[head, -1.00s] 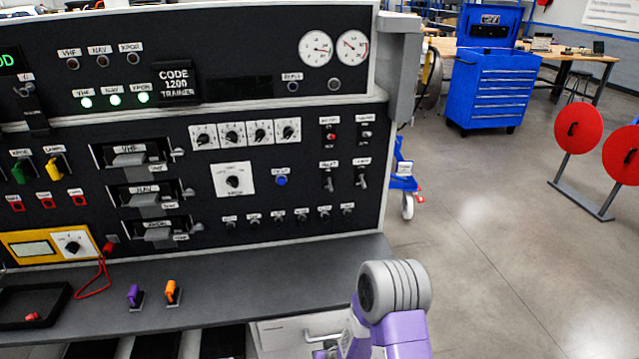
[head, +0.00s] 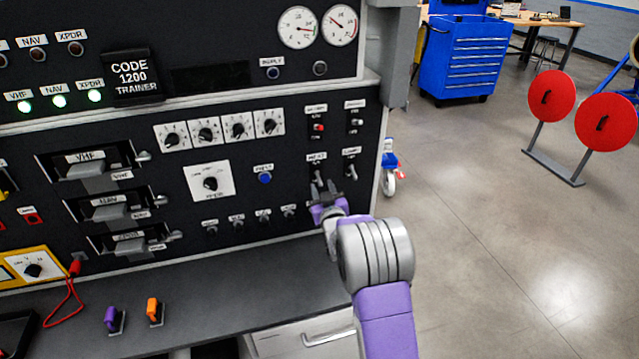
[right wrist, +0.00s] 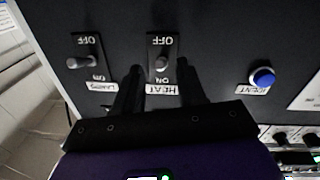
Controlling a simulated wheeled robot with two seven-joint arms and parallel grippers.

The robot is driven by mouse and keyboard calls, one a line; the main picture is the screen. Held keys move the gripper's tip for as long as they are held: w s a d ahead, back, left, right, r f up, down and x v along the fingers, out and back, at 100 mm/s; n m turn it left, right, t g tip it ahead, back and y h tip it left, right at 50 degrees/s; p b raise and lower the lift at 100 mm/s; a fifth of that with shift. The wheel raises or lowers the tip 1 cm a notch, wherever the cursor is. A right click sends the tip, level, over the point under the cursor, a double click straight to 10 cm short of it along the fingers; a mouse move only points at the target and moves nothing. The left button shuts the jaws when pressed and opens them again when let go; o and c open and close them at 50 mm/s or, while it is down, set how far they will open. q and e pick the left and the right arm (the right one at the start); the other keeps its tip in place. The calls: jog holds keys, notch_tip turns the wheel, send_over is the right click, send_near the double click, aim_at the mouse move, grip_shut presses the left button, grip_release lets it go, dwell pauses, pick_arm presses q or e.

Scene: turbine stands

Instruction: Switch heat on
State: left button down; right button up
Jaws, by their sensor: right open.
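The heat switch (right wrist: 162,63) is a small metal toggle with OFF and ON marks and a HEAT label (right wrist: 162,89). It shows upside down in the right wrist view. My right gripper (right wrist: 158,80) is open, with one dark finger on each side of the HEAT label and the fingertips close to the toggle. I cannot tell whether they touch it, or which way the lever is set. In the head view the right gripper (head: 325,188) is in front of the panel's lower right part, just below the heat switch (head: 317,173). My left gripper is not in view.
The lamps switch (right wrist: 86,63) is close beside the heat switch. A blue button (right wrist: 263,77) is on its other side. Small knobs (head: 263,215) line the panel below. A purple-handled part (head: 112,319) and an orange-handled part (head: 154,310) stand on the dark shelf (head: 220,290).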

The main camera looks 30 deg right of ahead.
aim_at(321, 185)
jog(key=shift+x, duration=1.7)
jog(key=shift+c, duration=0.3)
grip_shut()
